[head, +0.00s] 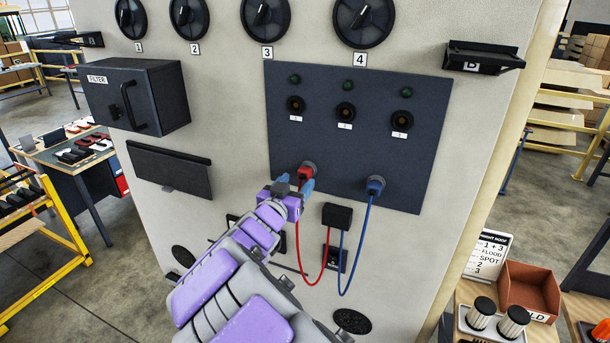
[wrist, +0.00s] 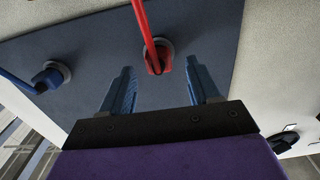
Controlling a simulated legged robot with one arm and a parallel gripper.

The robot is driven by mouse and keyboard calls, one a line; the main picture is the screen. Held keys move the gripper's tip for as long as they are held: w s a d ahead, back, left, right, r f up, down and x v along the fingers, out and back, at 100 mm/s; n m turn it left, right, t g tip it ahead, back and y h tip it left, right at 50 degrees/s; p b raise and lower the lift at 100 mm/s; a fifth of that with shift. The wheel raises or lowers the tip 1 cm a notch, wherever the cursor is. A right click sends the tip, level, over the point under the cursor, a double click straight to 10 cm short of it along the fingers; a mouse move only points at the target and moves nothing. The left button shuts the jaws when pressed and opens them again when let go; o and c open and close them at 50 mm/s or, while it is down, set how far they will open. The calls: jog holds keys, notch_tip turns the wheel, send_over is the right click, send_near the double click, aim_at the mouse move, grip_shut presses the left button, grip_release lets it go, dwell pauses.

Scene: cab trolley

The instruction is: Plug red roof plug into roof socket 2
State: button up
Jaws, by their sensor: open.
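The red plug (head: 304,172) sits in a round grey holder low on the dark panel (head: 400,165); it also shows in the wrist view (wrist: 153,64). Its red cable hangs down from it. Roof socket 2 (head: 345,111) is the middle of three black sockets higher on the panel, and looks empty. My gripper (head: 295,184) is open just in front of the red plug. In the wrist view its blue fingers (wrist: 159,72) stand apart, left and right of the plug's line. I cannot tell whether the tips reach around the plug.
A blue plug (head: 375,185) with a blue cable sits right of the red one. Sockets 1 (head: 295,104) and 3 (head: 402,119) flank socket 2. A small black box (head: 336,216) is below the panel. A filter box (head: 135,95) juts out at left.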

aim_at(303, 177)
jog(key=shift+p+x, duration=0.5)
jog(key=shift+x, duration=0.6)
jog(key=shift+p+x, duration=0.3)
jog(key=shift+x, duration=0.55)
jog(key=shift+s+d+p, duration=0.1)
jog(key=shift+p, duration=0.45)
jog(key=shift+c, duration=0.3)
grip_shut()
jog(key=shift+s, duration=0.1)
jog(key=shift+v, duration=2.9)
